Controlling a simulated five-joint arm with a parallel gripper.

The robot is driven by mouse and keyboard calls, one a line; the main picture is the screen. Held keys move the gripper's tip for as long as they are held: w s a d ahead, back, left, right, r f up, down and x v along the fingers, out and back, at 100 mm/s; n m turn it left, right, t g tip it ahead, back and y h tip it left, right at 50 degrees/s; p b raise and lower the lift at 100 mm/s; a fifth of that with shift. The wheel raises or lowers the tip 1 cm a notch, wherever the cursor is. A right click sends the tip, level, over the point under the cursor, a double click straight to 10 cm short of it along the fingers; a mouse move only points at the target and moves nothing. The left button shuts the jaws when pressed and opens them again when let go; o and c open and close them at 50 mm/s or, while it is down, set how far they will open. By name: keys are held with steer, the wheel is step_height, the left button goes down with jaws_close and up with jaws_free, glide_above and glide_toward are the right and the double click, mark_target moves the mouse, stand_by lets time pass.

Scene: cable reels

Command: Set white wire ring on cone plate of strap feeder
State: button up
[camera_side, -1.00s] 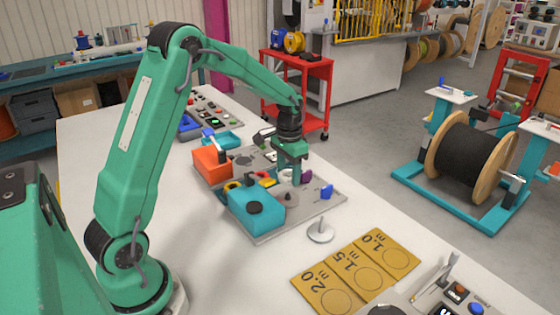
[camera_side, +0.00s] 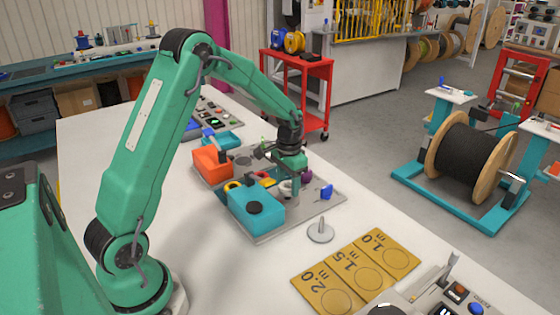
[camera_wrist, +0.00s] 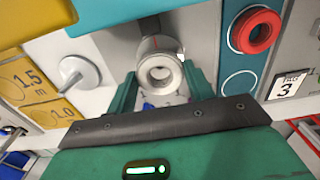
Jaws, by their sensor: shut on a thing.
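My gripper (camera_side: 288,176) points down over the grey plate of the strap feeder (camera_side: 322,207). It is shut on the white wire ring (camera_side: 286,189), which sits between its fingers. In the wrist view my gripper (camera_wrist: 162,88) has a green finger on each side of the ring (camera_wrist: 160,74), whose round opening faces the camera. The ring is low, at the place of the grey cone, just right of the teal box (camera_side: 251,212). The cone is mostly hidden by the ring and fingers. I cannot tell whether the ring rests on it.
An orange box (camera_side: 212,162) and a blue part (camera_side: 326,191) are on the same plate. A red ring (camera_wrist: 256,30) lies near a tag label. A grey disc with a peg (camera_side: 320,234) and yellow length cards (camera_side: 340,275) lie in front.

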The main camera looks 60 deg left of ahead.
steer(key=shift+f, duration=0.15)
steer(key=shift+f, duration=1.05)
steer(key=o, duration=1.1)
steer(key=shift+c, duration=0.2)
steer(key=shift+r, duration=4)
